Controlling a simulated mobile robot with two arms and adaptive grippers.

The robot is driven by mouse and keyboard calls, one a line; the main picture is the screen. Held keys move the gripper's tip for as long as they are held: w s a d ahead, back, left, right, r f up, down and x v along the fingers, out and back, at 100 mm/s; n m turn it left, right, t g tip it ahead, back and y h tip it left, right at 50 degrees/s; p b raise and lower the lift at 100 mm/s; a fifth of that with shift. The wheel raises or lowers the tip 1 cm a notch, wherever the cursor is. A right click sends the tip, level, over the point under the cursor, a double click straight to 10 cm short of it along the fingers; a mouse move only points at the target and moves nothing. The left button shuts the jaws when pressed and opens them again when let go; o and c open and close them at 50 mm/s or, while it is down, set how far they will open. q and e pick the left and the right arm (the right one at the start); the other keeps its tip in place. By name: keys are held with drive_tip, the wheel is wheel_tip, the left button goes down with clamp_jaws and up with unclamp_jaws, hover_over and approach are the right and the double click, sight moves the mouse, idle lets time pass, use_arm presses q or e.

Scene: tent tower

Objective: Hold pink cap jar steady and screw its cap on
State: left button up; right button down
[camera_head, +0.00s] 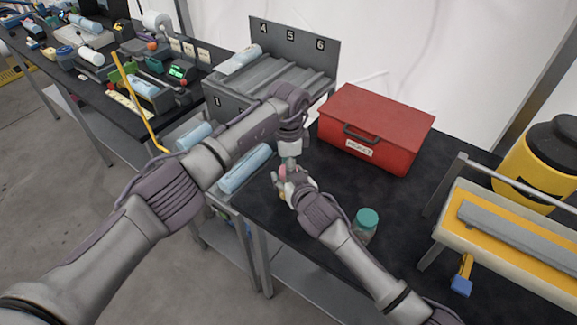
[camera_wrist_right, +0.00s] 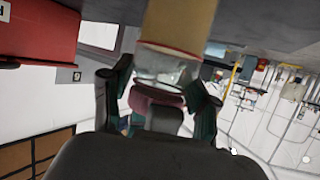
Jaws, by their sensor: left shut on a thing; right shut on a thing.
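The pink cap jar (camera_head: 283,171) is between my two grippers near the table's front edge and is mostly hidden by them in the head view. My left gripper (camera_head: 289,160) reaches down from above and is shut at the pink cap. My right gripper (camera_head: 284,184) comes from the lower right and is shut around the jar from the side. In the right wrist view, the pink cap (camera_wrist_right: 155,99), clear glass and a tan part (camera_wrist_right: 180,22) line up between the fingers. How far the cap sits on the thread cannot be told.
A teal-capped jar (camera_head: 366,221) stands to the right on the black table (camera_head: 310,232). A red box (camera_head: 378,128) is behind my grippers. A grey numbered rack (camera_head: 285,72) stands at back left. A yellow-black container (camera_head: 545,165) is at the right.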

use_arm(q)
drive_tip(key=shift+c, duration=0.8)
drive_tip(key=m, duration=0.3)
drive_tip(key=o, duration=1.3)
drive_tip(key=shift+r, duration=2.25)
